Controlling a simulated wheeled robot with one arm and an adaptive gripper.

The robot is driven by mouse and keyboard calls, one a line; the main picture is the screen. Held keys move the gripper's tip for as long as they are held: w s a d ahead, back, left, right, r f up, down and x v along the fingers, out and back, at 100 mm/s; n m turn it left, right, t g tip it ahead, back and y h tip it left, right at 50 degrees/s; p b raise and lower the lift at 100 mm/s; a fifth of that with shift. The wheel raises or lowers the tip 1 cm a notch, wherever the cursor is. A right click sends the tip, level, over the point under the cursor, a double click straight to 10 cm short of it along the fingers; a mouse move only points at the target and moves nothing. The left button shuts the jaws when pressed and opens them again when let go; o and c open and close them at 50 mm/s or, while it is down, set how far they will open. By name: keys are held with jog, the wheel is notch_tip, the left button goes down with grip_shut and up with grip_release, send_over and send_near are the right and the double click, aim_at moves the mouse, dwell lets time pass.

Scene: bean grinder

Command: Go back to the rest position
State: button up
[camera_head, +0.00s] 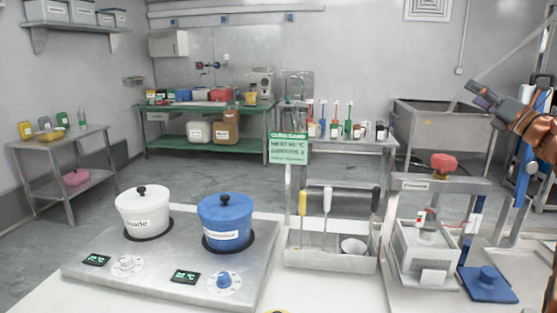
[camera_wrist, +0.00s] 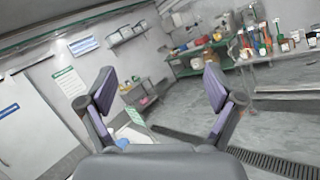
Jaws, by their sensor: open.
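My gripper is apart from both.
A hot plate (camera_head: 165,290) carries a white pot (camera_head: 143,213) and a blue pot (camera_head: 224,225). A metal utensil holder (camera_head: 330,262) stands mid-bench. A blue lidded item (camera_head: 488,284) lies at the right. A slanted metal post runs near my arm. The floor behind is open.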

jog(key=w+r+m+t+h+p, duration=0.1)
jog(key=w+r+m+h, duration=0.15)
jog(key=m+h, duration=0.55)
jog(key=w+r+m+h+p, duration=0.15)
jog(key=r+m+h, duration=0.35)
jog(key=m, duration=0.5)
jog(key=s+a+f+m+g+p, duration=0.2)
jog(key=s+a+f+m+g, duration=0.65)
jog(key=f, duration=0.45)
jog(key=s+a+f+m+g+p, duration=0.2)
jog(key=s+a+f+m+g, duration=0.45)
jog(key=s+a+f, duration=0.5)
jog(key=s+a+f+g+y+p, duration=0.1)
jog(key=s+a+f, duration=0.4)
jog(key=s, duration=0.5)
jog(key=s+a+f+m+g+y+p, duration=0.1)
jog(key=s+a+f+g+y, duration=0.1)
jog(key=s+a+f+g, duration=0.2)
jog(key=s+a+f+m+g+y+p, duration=0.1)
jog(key=s+a+f+g, duration=0.2)
jog(key=s, duration=1.5)
jog(key=a+f, duration=0.3)
jog(key=a, duration=0.4)
jog(key=shift+f, duration=0.3)
